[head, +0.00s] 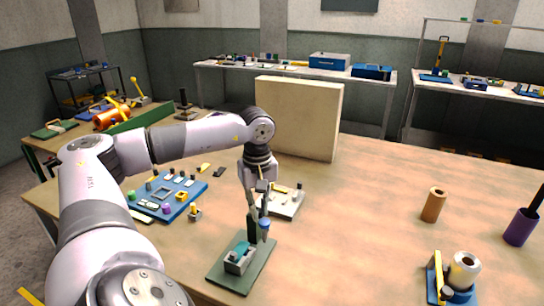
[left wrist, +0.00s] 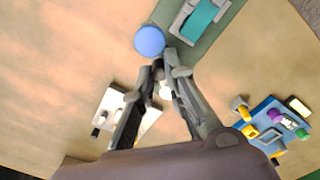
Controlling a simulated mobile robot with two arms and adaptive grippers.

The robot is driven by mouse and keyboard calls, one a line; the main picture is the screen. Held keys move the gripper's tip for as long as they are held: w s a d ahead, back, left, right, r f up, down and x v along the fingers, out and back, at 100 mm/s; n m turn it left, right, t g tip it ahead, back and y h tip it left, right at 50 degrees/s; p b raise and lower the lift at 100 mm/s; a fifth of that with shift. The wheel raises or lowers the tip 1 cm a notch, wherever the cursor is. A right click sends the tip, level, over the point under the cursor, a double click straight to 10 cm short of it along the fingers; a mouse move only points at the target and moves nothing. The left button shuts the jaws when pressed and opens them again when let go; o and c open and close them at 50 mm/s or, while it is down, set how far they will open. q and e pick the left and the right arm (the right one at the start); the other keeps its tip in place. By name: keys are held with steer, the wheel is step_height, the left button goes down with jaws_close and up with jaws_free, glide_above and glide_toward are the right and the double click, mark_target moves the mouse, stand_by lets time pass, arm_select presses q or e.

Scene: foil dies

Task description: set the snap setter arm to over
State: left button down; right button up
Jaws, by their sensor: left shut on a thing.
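The snap setter stands on a green base plate (head: 228,276) at the front of the wooden table, with a dark upright post (head: 252,228) and a teal block (head: 240,258) in a grey holder. Its arm ends in a blue ball knob (head: 264,224), which also shows large in the left wrist view (left wrist: 149,41). My left gripper (head: 263,208) points down beside the post, its fingertips closed at the setter arm by the knob. The fingers hide most of the arm, so its exact angle is hard to tell. My right gripper is not in view.
A blue tray (head: 190,206) of small parts lies left, and a white tray (head: 290,211) lies behind the gripper. A beige panel (head: 300,117) stands behind. An orange cylinder (head: 433,204) and a purple cup (head: 520,227) stand right. The table between is clear.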

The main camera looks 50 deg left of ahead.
arm_select(q)
steer(key=shift+s+a+m+b, duration=0.3)
steer(key=shift+s+m+b, duration=0.2)
steer(key=shift+m, duration=1)
steer(key=shift+s+a+m+b, duration=0.3)
steer(key=shift+m+b, duration=0.3)
steer(key=shift+m, duration=0.9)
steer(key=shift+s+a+m+b, duration=0.25)
steer(key=shift+s+m+b, duration=0.3)
steer(key=shift+m, duration=0.95)
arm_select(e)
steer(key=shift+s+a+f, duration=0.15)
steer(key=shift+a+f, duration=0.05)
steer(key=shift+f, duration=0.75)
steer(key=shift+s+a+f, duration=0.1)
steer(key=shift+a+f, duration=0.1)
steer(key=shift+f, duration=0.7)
arm_select(q)
steer(key=shift+a, duration=0.1)
steer(key=c, duration=1.7)
jaws_free()
steer(key=shift+s+a, duration=0.1)
steer(key=shift+s, duration=0.05)
steer(key=shift+o, duration=0.5)
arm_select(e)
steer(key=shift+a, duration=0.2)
